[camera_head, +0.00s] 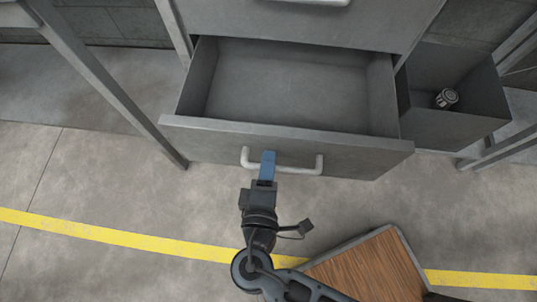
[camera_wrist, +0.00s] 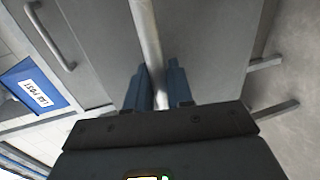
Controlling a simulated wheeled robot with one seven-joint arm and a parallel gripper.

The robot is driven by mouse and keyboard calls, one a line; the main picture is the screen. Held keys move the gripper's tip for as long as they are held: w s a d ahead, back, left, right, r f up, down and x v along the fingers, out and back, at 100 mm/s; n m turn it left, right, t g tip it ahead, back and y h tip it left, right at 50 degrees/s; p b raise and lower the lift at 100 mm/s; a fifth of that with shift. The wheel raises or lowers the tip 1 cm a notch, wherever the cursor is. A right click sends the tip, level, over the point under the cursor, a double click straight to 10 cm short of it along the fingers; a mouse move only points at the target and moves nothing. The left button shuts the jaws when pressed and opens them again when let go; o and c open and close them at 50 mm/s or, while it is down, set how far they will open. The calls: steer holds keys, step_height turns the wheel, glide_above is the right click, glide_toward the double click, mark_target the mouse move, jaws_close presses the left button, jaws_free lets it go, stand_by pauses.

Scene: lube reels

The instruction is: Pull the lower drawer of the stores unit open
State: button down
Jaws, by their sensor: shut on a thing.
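The stores unit is a grey metal cabinet. Its lower drawer (camera_head: 287,148) stands pulled out in the head view, and its inside looks empty. A pale bar handle (camera_head: 303,170) is fixed across the drawer's front. My gripper (camera_head: 268,158) is at the left half of this handle, its blue fingers shut on the bar. In the wrist view the handle (camera_wrist: 145,35) runs between the two blue fingers of my gripper (camera_wrist: 154,85). The upper drawer (camera_head: 300,18) is shut above, its handle cut off by the top edge.
A grey open bin (camera_head: 450,130) holding a small round metal part (camera_head: 446,98) stands right of the drawer. A wood-topped board (camera_head: 370,270) is near my arm at lower right. A yellow line (camera_head: 130,237) crosses the floor. A blue-and-white label (camera_wrist: 35,85) shows in the wrist view.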

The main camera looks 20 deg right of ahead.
steer(key=c, duration=1.2)
jaws_free()
steer(key=shift+o, duration=0.2)
steer(key=v, duration=0.7)
steer(key=shift+s+a+p, duration=0.2)
steer(key=shift+s+p, duration=0.15)
